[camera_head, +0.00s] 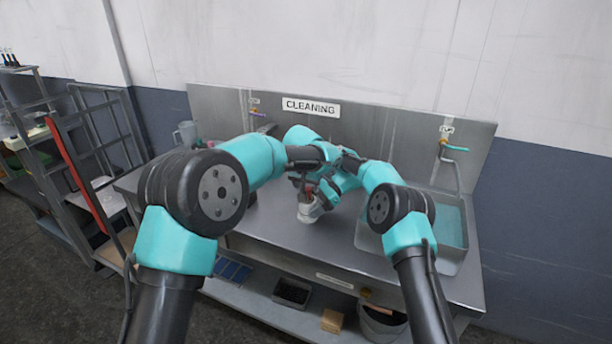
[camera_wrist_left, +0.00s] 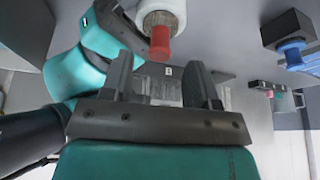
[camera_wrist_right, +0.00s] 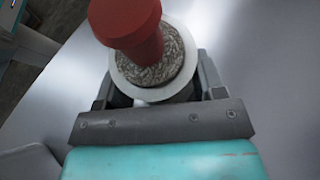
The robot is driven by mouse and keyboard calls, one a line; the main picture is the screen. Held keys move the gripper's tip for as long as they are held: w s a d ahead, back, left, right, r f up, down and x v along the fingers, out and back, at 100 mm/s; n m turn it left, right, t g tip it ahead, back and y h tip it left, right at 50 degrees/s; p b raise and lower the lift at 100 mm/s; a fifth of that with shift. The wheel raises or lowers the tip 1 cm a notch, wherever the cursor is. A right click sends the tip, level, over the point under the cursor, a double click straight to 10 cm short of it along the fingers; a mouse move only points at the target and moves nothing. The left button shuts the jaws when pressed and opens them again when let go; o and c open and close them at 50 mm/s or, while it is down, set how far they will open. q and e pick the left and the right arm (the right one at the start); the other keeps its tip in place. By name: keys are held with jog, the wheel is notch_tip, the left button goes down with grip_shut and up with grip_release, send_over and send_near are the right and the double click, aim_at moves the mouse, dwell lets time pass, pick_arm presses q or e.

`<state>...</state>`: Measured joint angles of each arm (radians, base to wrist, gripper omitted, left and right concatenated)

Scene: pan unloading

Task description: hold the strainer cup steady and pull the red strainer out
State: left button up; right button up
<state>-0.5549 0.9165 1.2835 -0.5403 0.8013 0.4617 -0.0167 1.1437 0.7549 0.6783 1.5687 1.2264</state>
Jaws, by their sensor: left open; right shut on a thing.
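The white strainer cup (camera_head: 309,213) stands on the steel counter in the head view. Its round rim (camera_wrist_right: 122,82) shows in the right wrist view, with a grainy grey surface inside. The red strainer (camera_wrist_right: 131,24) sticks up out of the cup; its red end also shows in the left wrist view (camera_wrist_left: 160,43). My right gripper (camera_wrist_right: 158,88) is shut on the cup, one finger on each side. My left gripper (camera_wrist_left: 163,82) is open and empty, with the red end just beyond and between its fingertips. In the head view my arms partly hide the strainer.
A sink basin (camera_head: 450,225) is set into the counter (camera_head: 280,240) at the right, with a tap (camera_head: 452,148) above it. A grey jug (camera_head: 186,134) stands at the back left. A blue item (camera_wrist_left: 292,55) shows at the right of the left wrist view.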

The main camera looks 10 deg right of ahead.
pick_arm(q)
jog(key=shift+x, duration=1.3)
grip_shut()
